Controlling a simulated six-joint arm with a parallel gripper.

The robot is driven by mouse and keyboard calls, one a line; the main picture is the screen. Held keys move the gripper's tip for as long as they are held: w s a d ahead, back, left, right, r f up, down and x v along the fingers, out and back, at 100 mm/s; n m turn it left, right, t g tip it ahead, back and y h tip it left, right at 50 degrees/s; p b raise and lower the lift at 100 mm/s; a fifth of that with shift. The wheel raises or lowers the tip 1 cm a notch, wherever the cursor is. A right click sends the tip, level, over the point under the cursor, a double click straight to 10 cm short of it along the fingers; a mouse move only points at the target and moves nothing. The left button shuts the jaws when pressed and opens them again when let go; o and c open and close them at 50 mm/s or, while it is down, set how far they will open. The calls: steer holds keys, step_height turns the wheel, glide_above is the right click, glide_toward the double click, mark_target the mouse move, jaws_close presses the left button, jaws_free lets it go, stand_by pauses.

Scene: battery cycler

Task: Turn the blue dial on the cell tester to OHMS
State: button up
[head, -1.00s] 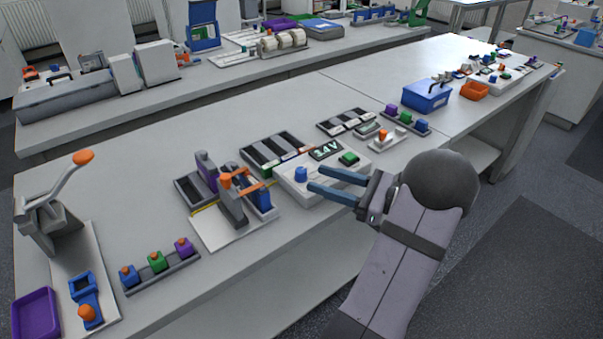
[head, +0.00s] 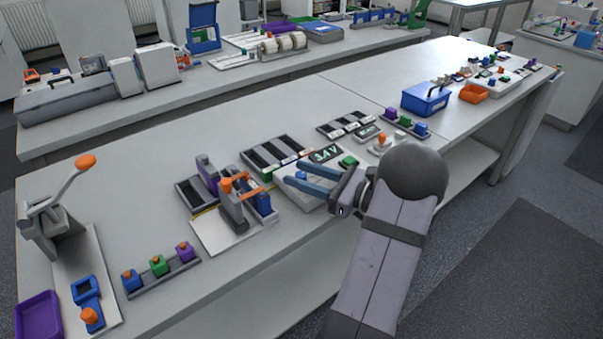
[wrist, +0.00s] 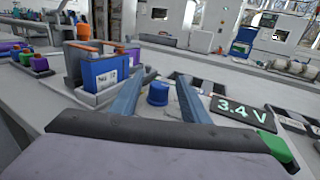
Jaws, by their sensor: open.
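In the head view the dial (head: 302,176) is partly hidden by my fingers. My gripper (head: 296,174) is open, with one finger on each side of the dial. In the wrist view there are gaps between the dial and both fingers. I cannot read any dial markings or tell where it points.
Left of the tester stands a fixture with an orange-handled clamp (head: 239,182) and a blue block (wrist: 108,72), close to my left finger. Black slotted trays (head: 272,155) lie behind the tester. The table's front edge is close.

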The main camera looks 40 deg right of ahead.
steer(key=shift+w, duration=0.1)
jaws_close()
steer(key=shift+a, duration=0.1)
steer(key=shift+m+h, duration=0.4)
steer(key=shift+h, duration=0.1)
steer(key=shift+m+t+h, duration=0.5)
steer(key=shift+m+h, duration=0.1)
steer(key=shift+h, duration=0.3)
steer(key=m+h, duration=0.1)
steer(key=h, duration=0.1)
steer(key=m+h, duration=0.2)
steer(key=shift+a+f+t+h, duration=0.1)
steer(key=shift+a+t+h, duration=0.05)
steer(key=shift+t+h, duration=0.15)
steer(key=shift+m+h+b, duration=1.05)
steer(key=shift+m+h, duration=0.05)
steer(key=shift+h, duration=0.8)
steer(key=shift+m+h, duration=0.3)
steer(key=shift+h, duration=0.1)
steer(key=shift+g+h, duration=0.3)
steer(key=shift+g, duration=0.1)
